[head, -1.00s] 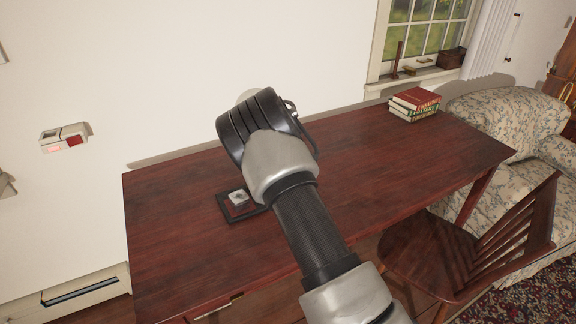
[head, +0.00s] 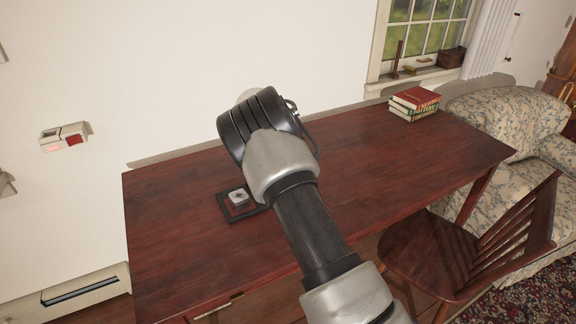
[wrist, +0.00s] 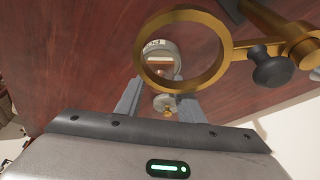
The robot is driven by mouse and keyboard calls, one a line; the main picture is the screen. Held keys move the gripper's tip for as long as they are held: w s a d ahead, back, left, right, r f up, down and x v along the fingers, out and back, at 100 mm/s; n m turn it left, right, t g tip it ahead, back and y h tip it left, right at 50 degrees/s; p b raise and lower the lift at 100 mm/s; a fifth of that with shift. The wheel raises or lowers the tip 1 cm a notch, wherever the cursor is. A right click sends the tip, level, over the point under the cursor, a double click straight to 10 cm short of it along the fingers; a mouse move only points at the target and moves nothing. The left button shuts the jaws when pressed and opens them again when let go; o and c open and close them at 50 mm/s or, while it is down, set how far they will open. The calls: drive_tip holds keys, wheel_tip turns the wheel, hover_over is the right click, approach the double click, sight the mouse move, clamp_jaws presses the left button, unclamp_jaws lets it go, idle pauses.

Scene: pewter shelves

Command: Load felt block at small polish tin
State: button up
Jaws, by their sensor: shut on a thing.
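My gripper (wrist: 160,84) points down at the table in the wrist view, its two grey fingers spread to either side of a small round grey piece with a brass knob (wrist: 166,104). It is shut on that piece. I cannot tell whether this is the felt block. A round grey tin with a pale label (wrist: 154,45) shows just beyond the fingertips, partly behind a brass ring. In the head view my arm's wrist hides the gripper and what it holds. No felt block can be clearly made out.
A brass ring on a jointed arm (wrist: 146,50) hangs close above the fingers. In the head view, a dark tray (head: 226,215) bears a small pale item (head: 238,197) on the red-brown table (head: 165,240). Books (head: 414,103) lie far right; a chair (head: 440,250) stands in front.

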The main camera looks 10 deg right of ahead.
drive_tip(key=shift+r+p, duration=1.9)
drive_tip(key=shift+r, duration=1.6)
drive_tip(key=shift+c, duration=0.2)
drive_tip(key=s+d+r+n+y, duration=0.15)
drive_tip(key=s+r+n, duration=0.25)
drive_tip(key=s+r, duration=0.6)
drive_tip(key=s+a+n+t+y, duration=0.15)
drive_tip(key=s+n, duration=0.25)
drive_tip(key=s, duration=1.2)
wheel_tip(320, 180, up, 9)
drive_tip(key=w+p, duration=0.2)
drive_tip(key=p, duration=1.2)
drive_tip(key=shift+w+r, duration=0.15)
drive_tip(key=shift+w, duration=0.05)
